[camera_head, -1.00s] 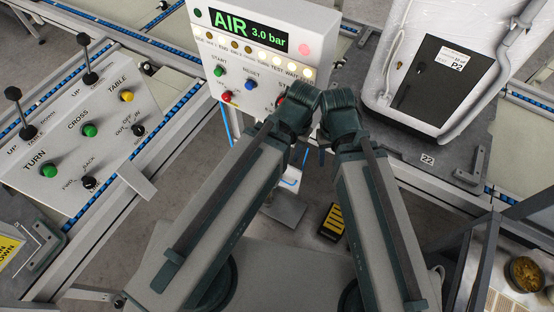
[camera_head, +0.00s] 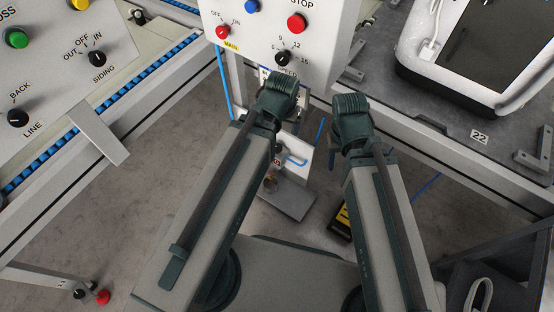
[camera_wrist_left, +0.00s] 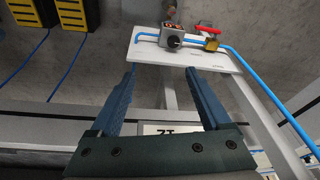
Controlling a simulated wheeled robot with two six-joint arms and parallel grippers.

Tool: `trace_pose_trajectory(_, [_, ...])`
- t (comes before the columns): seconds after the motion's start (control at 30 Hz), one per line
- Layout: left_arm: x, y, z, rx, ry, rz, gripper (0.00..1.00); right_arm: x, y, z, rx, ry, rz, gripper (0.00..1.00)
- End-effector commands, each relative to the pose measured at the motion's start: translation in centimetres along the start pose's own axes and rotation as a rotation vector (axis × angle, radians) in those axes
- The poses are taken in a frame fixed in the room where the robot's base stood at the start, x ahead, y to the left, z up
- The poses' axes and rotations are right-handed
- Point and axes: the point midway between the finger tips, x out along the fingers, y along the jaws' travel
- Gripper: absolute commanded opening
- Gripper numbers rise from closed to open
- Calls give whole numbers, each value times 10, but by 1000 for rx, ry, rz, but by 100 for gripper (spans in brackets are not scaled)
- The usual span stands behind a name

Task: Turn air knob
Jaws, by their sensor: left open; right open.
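In the left wrist view, a grey block with a round black knob (camera_wrist_left: 173,42) sits on a white plate (camera_wrist_left: 190,58). A brass valve with a red handle (camera_wrist_left: 208,31) is right of it, and a blue hose (camera_wrist_left: 262,84) runs from there. My left gripper (camera_wrist_left: 161,71) is open and empty, its fingers below the knob in the picture and apart from it. In the head view, my left gripper (camera_head: 278,98) is below the control box, partly hiding the white plate (camera_head: 297,157). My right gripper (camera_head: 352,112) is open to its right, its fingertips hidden.
The control box (camera_head: 330,62) has a red button (camera_head: 297,24) and a black dial (camera_head: 283,58) marked 6 to 15. A panel (camera_head: 50,75) with knobs stands at left. Conveyor frames flank the open floor. Yellow-black boxes (camera_wrist_left: 77,15) lie on the floor.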

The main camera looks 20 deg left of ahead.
Motion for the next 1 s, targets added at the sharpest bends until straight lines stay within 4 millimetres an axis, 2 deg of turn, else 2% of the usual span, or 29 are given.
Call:
trace_pose_trajectory(0.03, [38, -5, 5, -19, 17, 0, 81, 39, -4, -2, -1, 0, 0, 50])
trace_pose_trajectory(0.1, [61, -11, 6, -40, 42, 0, 81, 62, -6, -4, -2, 1, 1, 50])
trace_pose_trajectory(0.3, [113, -27, 5, -93, 103, -1, 81, 115, -11, -7, -4, 1, 1, 50])
trace_pose_trajectory(0.4, [128, -33, 5, -111, 124, -1, 81, 132, -13, -8, -4, 2, 1, 50])
trace_pose_trajectory(0.57, [140, -39, 4, -128, 144, -2, 81, 144, -14, -8, -5, 2, 2, 50])
trace_pose_trajectory(0.87, [142, -40, 3, -132, 149, -2, 81, 146, -14, -9, -5, 2, 2, 50])
trace_pose_trajectory(1.0, [148, -40, 4, -131, 149, -2, 81, 152, -15, -9, -4, 2, 2, 50])
